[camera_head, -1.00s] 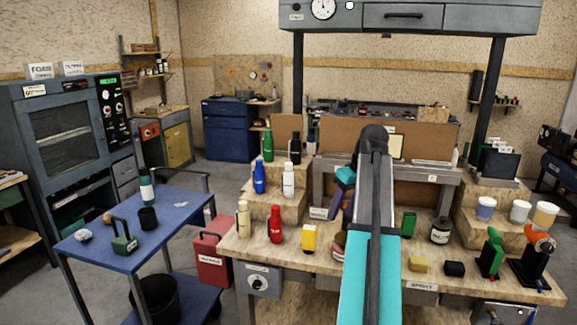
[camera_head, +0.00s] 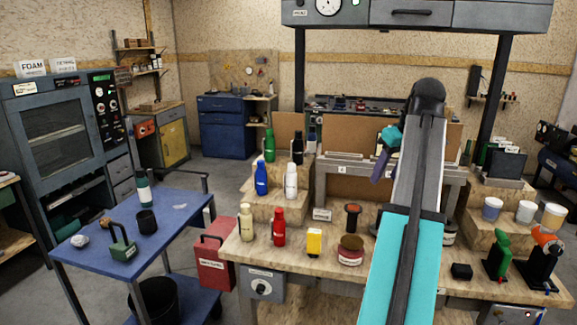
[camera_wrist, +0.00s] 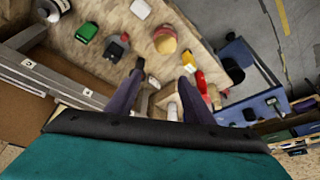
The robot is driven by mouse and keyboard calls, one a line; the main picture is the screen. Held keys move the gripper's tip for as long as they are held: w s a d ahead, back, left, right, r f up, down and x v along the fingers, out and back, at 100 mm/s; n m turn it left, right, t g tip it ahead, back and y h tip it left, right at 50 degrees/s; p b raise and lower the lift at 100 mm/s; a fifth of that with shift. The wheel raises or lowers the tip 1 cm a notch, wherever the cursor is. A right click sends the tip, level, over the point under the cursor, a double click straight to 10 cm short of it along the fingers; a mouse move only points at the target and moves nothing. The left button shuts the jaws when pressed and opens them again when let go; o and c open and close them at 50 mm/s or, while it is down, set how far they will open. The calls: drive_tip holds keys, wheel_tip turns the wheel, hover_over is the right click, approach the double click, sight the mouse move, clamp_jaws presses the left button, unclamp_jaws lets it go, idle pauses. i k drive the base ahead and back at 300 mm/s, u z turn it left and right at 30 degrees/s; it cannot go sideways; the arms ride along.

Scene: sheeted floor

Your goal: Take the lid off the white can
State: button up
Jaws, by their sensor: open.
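The white can (camera_head: 291,182) stands upright on the wooden step of the bench in the head view, its white lid (camera_head: 292,166) on top. A blue bottle stands to its left. My gripper (camera_head: 380,167) is to the right of the can and apart from it, in front of the brown back panel. In the wrist view my gripper (camera_wrist: 163,72) is open, its two dark purple fingers spread with nothing held between them. A small white shape shows low by the right finger; I cannot tell if it is the can.
A green bottle (camera_head: 269,146) and a black bottle (camera_head: 297,148) stand on the upper step. A blue cart (camera_head: 170,206) is at left.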

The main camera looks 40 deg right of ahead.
sight(291, 166)
drive_tip(key=i, duration=1.35)
